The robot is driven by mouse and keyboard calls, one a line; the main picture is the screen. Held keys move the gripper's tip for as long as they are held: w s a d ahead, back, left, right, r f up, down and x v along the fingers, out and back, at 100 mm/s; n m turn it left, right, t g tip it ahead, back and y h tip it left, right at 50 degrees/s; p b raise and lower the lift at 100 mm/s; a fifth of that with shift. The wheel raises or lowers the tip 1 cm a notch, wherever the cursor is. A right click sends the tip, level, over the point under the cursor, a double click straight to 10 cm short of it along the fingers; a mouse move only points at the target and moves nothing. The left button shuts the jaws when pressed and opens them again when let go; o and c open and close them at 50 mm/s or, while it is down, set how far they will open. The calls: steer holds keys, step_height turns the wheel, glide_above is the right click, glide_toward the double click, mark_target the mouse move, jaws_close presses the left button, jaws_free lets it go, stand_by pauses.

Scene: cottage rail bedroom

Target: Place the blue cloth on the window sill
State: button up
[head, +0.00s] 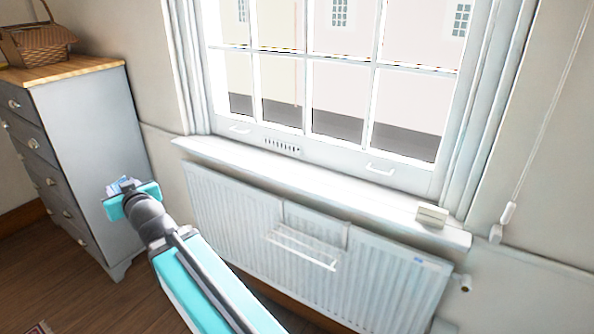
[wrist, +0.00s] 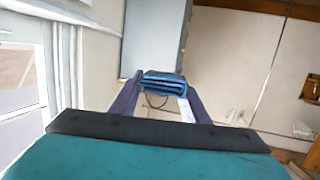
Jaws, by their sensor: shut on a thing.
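The blue cloth (wrist: 164,84) is a small folded bundle, held between the two fingers of my gripper (wrist: 163,90) in the wrist view. In the head view my gripper (head: 123,186) is left of the radiator, in front of the grey drawers. Only a little of the cloth shows there, bluish at the gripper's tip. The white window sill (head: 300,181) runs under the window in the head view, to the right of my gripper and apart from it.
A small cream box (head: 432,215) stands on the sill's right end. The rest of the sill looks bare. A white radiator (head: 225,215) with a hanging rack (head: 300,248) is below it. A grey chest of drawers (head: 95,150) with a wicker basket (head: 38,42) stands at left.

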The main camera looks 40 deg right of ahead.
steer(key=shift+w, duration=0.1)
steer(key=shift+d+f, duration=0.1)
steer(key=s+d+f+m+g+h+b, duration=0.15)
steer(key=s+d+b, duration=0.3)
steer(key=d, duration=0.65)
steer(key=s+d+f+m+h+b, duration=0.1)
steer(key=s+d+h+b, duration=0.3)
steer(key=d, duration=0.7)
steer(key=s+d+f+m+b, duration=0.1)
steer(key=s+d+m+b, duration=0.3)
steer(key=d, duration=0.7)
steer(key=s+d+f+h+b, duration=0.1)
steer(key=s+d+b, duration=0.7)
steer(key=s, duration=0.6)
steer(key=s+d+f+g+h+b, duration=0.1)
steer(key=s+d+b, duration=0.7)
steer(key=s, duration=0.6)
steer(key=shift+s+d+b, duration=0.3)
steer(key=shift+s+d, duration=0.1)
steer(key=shift+d, duration=0.35)
steer(key=shift+w+r+g, duration=0.1)
steer(key=shift+w+g, duration=0.05)
steer(key=shift+g, duration=0.1)
